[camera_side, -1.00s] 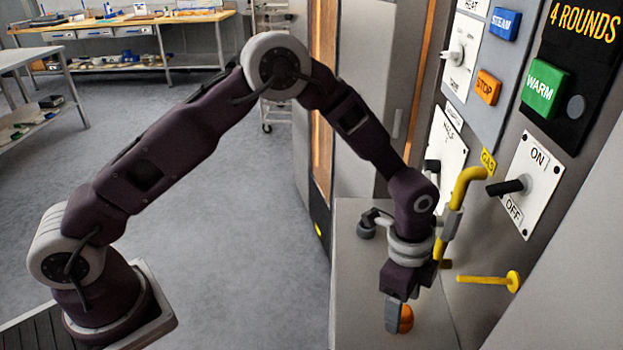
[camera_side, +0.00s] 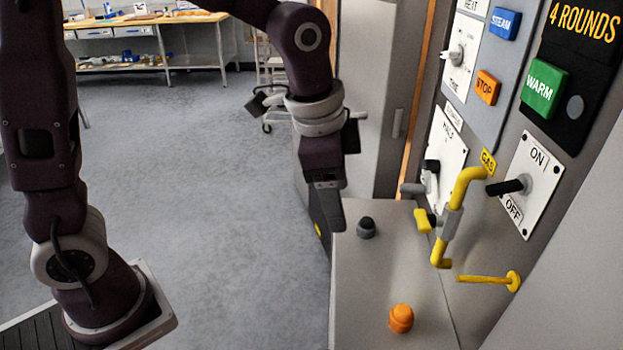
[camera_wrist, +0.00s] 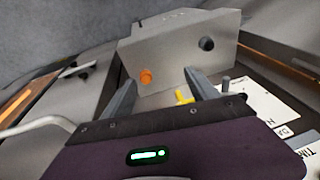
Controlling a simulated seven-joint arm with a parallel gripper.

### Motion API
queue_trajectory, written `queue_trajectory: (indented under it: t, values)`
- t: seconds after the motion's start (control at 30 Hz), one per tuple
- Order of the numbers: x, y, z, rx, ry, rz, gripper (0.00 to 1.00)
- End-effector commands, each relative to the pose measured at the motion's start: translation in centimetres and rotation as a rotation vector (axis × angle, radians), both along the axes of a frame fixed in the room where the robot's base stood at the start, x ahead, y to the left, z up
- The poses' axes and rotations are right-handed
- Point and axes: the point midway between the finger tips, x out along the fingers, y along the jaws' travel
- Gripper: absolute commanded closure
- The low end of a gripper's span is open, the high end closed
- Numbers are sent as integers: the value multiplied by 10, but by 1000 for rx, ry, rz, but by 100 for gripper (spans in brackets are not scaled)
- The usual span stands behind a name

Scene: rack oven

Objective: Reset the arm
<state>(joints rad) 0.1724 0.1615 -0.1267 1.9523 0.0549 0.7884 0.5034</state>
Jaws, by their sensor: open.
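My gripper (camera_side: 330,212) hangs pointing down in the side view, left of the grey shelf (camera_side: 385,265) and clear of the oven panel. Its fingers are seen nearly edge-on there. In the wrist view the two fingers of my gripper (camera_wrist: 163,85) stand apart with nothing between them. An orange knob-like piece (camera_side: 401,318) sits at the front of the shelf, apart from my gripper. It also shows in the wrist view (camera_wrist: 146,76). A dark round knob (camera_side: 366,227) sits at the shelf's back left, and also in the wrist view (camera_wrist: 206,44).
The oven panel on the right carries a green WARM button (camera_side: 545,88), an orange STOP button (camera_side: 487,87), a blue STEAM button (camera_side: 504,23), an ON/OFF lever (camera_side: 508,186) and a yellow gas pipe (camera_side: 467,185). A yellow rod (camera_side: 485,279) juts out low. Open floor lies left.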

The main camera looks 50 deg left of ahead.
Motion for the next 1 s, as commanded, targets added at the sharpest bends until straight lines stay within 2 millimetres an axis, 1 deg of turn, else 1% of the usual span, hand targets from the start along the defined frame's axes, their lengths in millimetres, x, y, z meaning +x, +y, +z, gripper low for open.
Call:
queue_trajectory:
  t: [0.03,0.2,0.3,0.5,0.57,0.67,0.7,0.8,0.9,1.0]
  values:
    - [-6,6,7,-4,-12,31,32]
    - [-23,20,21,-17,-34,112,32]
    - [-27,24,24,-21,-39,135,32]
    - [-30,25,25,-23,-42,145,32]
    - [-38,31,31,-30,-55,180,32]
    - [-75,54,49,-68,-103,333,32]
    - [-94,64,54,-92,-127,412,32]
    - [-138,82,56,-157,-172,594,32]
    - [-169,91,50,-213,-203,721,32]
    - [-183,94,45,-246,-217,784,32]
